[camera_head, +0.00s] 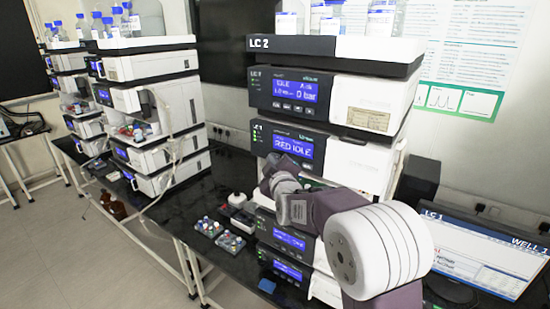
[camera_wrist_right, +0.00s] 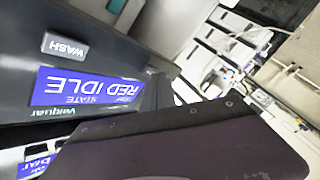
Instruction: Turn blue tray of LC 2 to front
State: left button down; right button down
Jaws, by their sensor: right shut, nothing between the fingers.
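The LC 2 stack (camera_head: 345,47) stands right of centre in the head view. Its "RED IDLE" module (camera_head: 340,160) has a lit screen, which also shows upside down in the right wrist view (camera_wrist_right: 88,87) beside a WASH button (camera_wrist_right: 65,47). My right gripper (camera_head: 271,162) is shut and empty in front of the lower part of this module. My right arm covers much of the opening below it. I cannot make out the blue tray of LC 2 in either view. My left gripper is not in view.
Two small vial racks (camera_head: 205,228) and (camera_head: 231,243) lie on the dark bench left of the stack. A second instrument column (camera_head: 150,120) stands further left. A monitor (camera_head: 475,250) is at the right. Bottles stand on top of LC 2.

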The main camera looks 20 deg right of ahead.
jog(key=shift+w+d, duration=0.1)
jog(key=shift+d, duration=0.05)
dwell(0.6)
jog(key=shift+s+a, duration=0.55)
jog(key=shift+a, duration=0.1)
jog(key=s+a, duration=0.1)
jog(key=a, duration=0.1)
jog(key=s+a, duration=0.2)
dwell(5.3)
